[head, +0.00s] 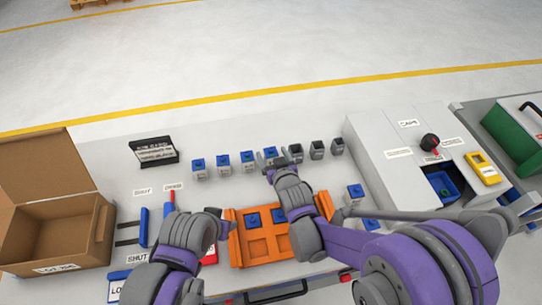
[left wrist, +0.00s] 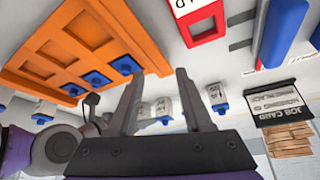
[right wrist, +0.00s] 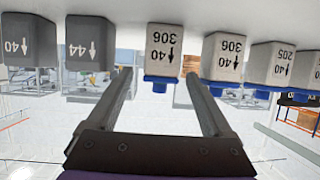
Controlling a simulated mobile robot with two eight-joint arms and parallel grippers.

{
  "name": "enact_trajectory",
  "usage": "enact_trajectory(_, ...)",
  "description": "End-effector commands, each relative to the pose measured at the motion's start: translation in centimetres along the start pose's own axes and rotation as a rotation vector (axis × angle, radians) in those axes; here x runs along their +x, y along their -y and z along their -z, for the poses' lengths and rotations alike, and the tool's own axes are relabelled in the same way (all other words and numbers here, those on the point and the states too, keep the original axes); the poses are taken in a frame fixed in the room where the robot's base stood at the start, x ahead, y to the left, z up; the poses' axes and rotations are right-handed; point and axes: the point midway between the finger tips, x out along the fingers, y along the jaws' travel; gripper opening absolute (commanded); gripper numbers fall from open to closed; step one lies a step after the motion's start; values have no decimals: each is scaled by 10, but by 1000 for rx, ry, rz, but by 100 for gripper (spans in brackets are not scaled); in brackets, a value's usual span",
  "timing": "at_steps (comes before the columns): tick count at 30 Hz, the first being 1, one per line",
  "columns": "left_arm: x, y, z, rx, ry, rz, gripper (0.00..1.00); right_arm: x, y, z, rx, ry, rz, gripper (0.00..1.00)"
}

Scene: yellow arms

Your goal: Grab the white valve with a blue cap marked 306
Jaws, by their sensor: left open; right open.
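White blue-capped valves stand in a row on the grey bench. One marked 40 306 (right wrist: 161,50) shows between my right gripper's fingers in the right wrist view; its blue cap points down there. My left gripper (left wrist: 158,75) is open and empty, left of the orange tray in the head view.
Grey valves (head: 317,150) adjoin the row, including one marked 44 (right wrist: 89,42). The orange tray (head: 235,250) holds blue-capped parts (head: 253,219). A cardboard box (head: 50,235) stands left, a job card (head: 154,151) behind, and a grey cabinet (head: 385,165) right.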

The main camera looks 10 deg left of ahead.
Motion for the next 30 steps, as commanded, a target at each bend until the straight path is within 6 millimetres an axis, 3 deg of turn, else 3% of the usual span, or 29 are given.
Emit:
enact_trajectory(8, 0, 0, 0, 0, 0, 0, 50, 4, 0, -1, 0, 0, 0, 85)
enact_trajectory(23, 0, 0, 0, 0, 0, 0, 50, 4, 0, 0, 0, 0, 0, 0)
enact_trajectory(30, 0, 0, 0, 0, 0, 0, 50, 4, 0, 0, 0, 0, 0, 0)
